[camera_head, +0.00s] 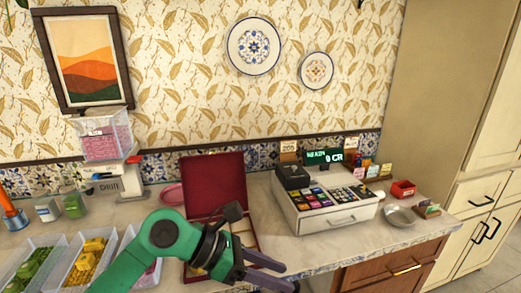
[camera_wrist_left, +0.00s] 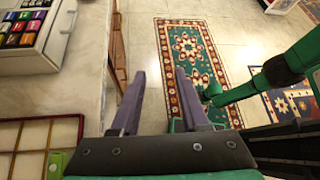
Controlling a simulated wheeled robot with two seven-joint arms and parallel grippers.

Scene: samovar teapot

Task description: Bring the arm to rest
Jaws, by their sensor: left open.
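My left arm (camera_head: 172,237), green with dark joints, reaches in from the bottom of the head view. Its gripper (camera_head: 288,274) is in front of the counter's front edge, to the right of an open dark red box (camera_head: 213,180). In the left wrist view the two purple fingers (camera_wrist_left: 157,76) are spread apart with nothing between them, above the floor. The open box's divided tray (camera_wrist_left: 35,150) shows at the lower left there. A green arm link of mine (camera_wrist_left: 285,68) shows at the right of that view. My right gripper cannot be made out.
A cash register (camera_head: 325,203) stands on the counter (camera_head: 300,252), with a metal bowl (camera_head: 398,215) and a red container (camera_head: 403,189) to its right. Food trays (camera_head: 88,262) are at the left. A patterned rug (camera_wrist_left: 190,50) lies on the open floor.

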